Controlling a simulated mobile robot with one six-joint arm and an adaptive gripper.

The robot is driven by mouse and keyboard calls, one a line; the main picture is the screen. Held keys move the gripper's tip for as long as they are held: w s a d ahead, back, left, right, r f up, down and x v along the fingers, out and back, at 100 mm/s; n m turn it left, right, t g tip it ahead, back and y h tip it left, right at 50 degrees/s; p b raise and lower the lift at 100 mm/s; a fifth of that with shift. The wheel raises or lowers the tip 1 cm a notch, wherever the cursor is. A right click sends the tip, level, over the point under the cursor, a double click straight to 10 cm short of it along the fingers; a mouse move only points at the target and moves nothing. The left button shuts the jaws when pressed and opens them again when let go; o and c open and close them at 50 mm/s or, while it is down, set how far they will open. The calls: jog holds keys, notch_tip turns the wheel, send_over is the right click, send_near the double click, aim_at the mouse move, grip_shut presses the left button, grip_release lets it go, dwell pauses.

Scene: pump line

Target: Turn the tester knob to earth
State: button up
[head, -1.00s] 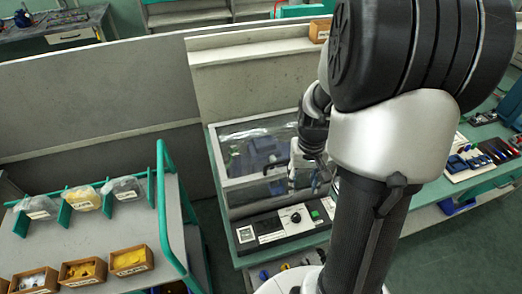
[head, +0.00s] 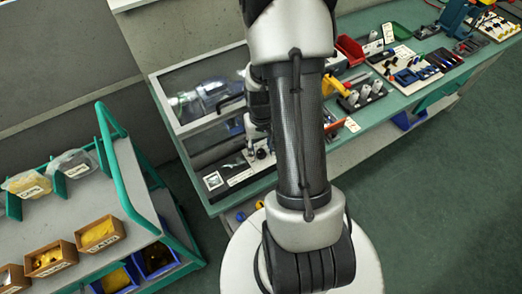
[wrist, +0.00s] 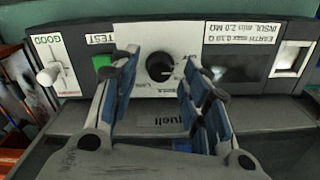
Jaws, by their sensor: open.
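The tester panel (wrist: 240,90) fills the width of the wrist view. Its black round knob (wrist: 160,66) has a light pointer mark and sits on a white plate whose print is partly covered. My gripper (wrist: 158,72) is open, with a blue-padded finger on either side of the knob in this view; I see no contact. In the head view, the panel (head: 213,182) runs along the front of a clear-covered box, and my gripper (head: 251,128) is just above the knob (head: 261,154), partly hidden by my arm.
Left of the knob are a green button (wrist: 102,61) under a TEST label and a white lever (wrist: 49,75) by a GOOD label. The clear-covered box (head: 205,92) stands behind; a green-railed cart (head: 125,180) stands left.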

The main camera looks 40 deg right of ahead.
jog(key=shift+f, duration=0.5)
grip_shut()
